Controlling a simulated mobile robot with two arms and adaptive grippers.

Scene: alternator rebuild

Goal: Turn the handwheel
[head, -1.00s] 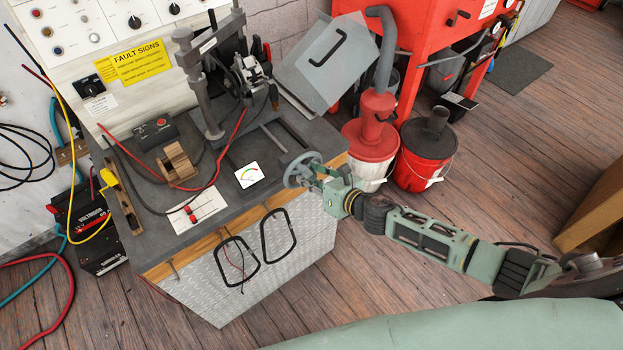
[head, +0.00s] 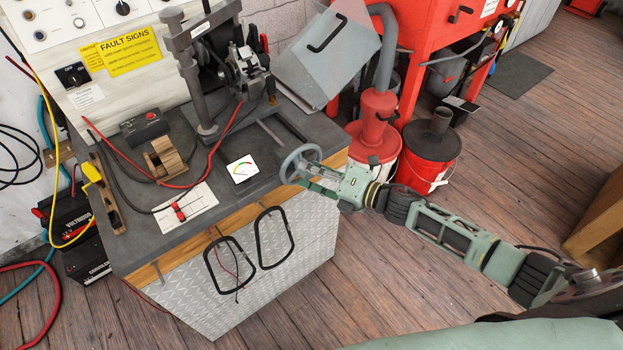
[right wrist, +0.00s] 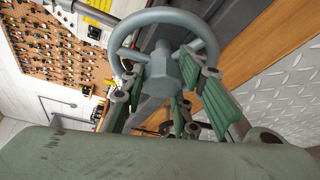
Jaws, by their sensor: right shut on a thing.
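The handwheel (head: 299,163) is a grey-green spoked wheel at the right front corner of the workbench (head: 225,208). In the right wrist view the handwheel (right wrist: 163,16) shows close up, with its rim arching over a faceted hub. My right gripper (head: 317,179) reaches it from the right and is shut on it. In the right wrist view the green-padded fingers of my right gripper (right wrist: 178,90) stand on both sides below the hub. The exact contact is partly hidden. My left gripper is in neither current view.
On the bench are a meter card (head: 242,168), a wooden block (head: 170,160), a red-buttoned box (head: 145,128) and cables. A press frame (head: 190,75) stands behind. Red buckets (head: 430,150) stand right of the bench. The wooden floor (head: 500,180) to the right is open.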

